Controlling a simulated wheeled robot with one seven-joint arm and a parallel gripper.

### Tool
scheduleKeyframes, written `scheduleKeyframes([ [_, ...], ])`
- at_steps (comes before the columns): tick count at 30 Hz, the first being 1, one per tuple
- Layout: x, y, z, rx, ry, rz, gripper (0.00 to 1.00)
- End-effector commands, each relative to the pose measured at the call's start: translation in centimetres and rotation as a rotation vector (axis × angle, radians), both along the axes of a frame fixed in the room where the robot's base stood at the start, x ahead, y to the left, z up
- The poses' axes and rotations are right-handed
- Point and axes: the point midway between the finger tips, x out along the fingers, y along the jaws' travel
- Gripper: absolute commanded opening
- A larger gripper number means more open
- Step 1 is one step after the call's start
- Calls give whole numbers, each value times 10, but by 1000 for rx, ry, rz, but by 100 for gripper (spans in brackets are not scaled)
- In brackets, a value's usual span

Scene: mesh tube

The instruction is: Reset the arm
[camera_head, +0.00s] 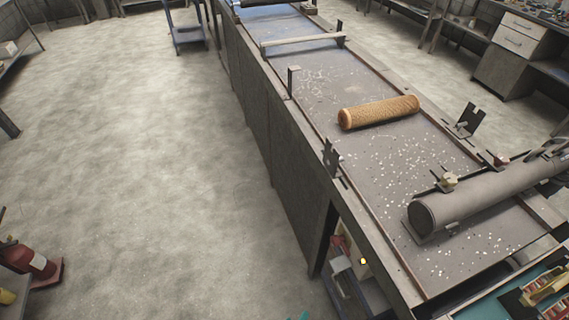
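My arm and gripper do not show clearly in the head view, so I cannot see whether the gripper is open or shut. An orange-brown mesh tube (378,112) lies on its side on a long workbench (345,90), slanting slightly up to the right. Nothing is touching it from above.
A thick grey cylinder (485,195) lies on the bench's near right part. Upright metal brackets (331,158) stand along the bench edges, and pale scraps litter its top. A red object (30,262) stands at the lower left. The floor (140,150) left of the bench is clear.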

Motion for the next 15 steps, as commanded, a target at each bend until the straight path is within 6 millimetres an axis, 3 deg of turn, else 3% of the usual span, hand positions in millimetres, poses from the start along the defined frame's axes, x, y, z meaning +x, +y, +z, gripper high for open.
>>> scheduleKeyframes([
  [1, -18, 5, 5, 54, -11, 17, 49],
  [8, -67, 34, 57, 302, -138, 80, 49],
  [15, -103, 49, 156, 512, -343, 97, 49],
])
